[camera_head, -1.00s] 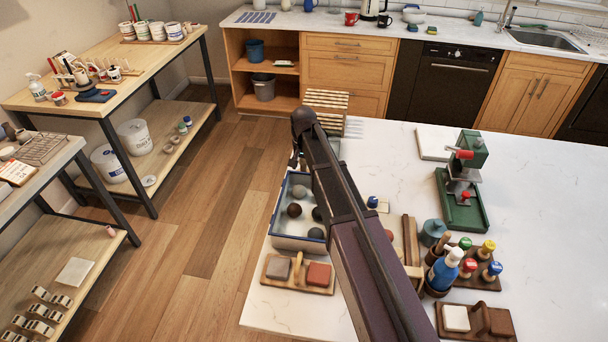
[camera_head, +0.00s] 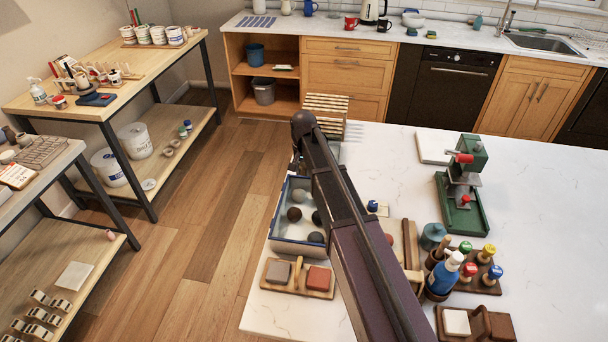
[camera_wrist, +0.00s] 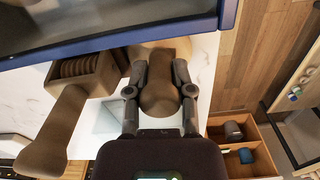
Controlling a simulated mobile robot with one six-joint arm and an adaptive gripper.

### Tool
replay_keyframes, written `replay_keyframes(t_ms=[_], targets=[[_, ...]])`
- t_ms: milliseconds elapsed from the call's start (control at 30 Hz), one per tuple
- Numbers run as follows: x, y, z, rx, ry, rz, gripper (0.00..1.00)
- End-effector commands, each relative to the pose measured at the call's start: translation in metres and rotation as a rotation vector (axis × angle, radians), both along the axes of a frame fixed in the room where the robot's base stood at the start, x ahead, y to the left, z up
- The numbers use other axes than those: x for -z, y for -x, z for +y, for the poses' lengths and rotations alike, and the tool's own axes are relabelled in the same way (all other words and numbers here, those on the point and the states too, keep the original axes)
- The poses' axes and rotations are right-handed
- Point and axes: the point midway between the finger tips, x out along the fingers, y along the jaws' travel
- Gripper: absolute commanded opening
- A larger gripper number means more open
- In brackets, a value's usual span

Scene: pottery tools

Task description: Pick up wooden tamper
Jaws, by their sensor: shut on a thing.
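In the wrist view a brown, rounded wooden piece, which looks like the wooden tamper (camera_wrist: 160,97), stands between the two fingers of my gripper (camera_wrist: 161,66). The fingers press on it from both sides, and its rounded end points toward the palm. A paler round part shows beyond the fingertips, partly hidden. I cannot tell whether it is clear of the white counter. In the head view my arm hides the tamper and most of my gripper.
A blue-rimmed tray (camera_head: 283,246) with several balls lies close by; its rim crosses the top of the wrist view. A ribbed wooden tool with a long handle (camera_wrist: 58,125) lies left of my gripper. A slatted wooden rack (camera_head: 327,104) stands at the counter's far edge.

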Motion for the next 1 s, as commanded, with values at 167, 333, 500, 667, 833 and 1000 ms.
replay_keyframes(t_ms=[167,333,500,667,833,1000], targets=[[-0.002,0.000,0.000,0.000,0.000,0.000,0.00],[-0.009,0.000,0.000,0.000,0.000,0.000,0.00],[-0.020,0.000,0.000,0.000,0.000,0.000,0.00],[-0.035,0.000,0.000,0.000,0.000,0.000,0.00],[-0.054,0.000,0.000,0.001,0.000,0.000,0.00],[-0.071,0.000,0.000,0.001,0.000,0.000,0.00]])
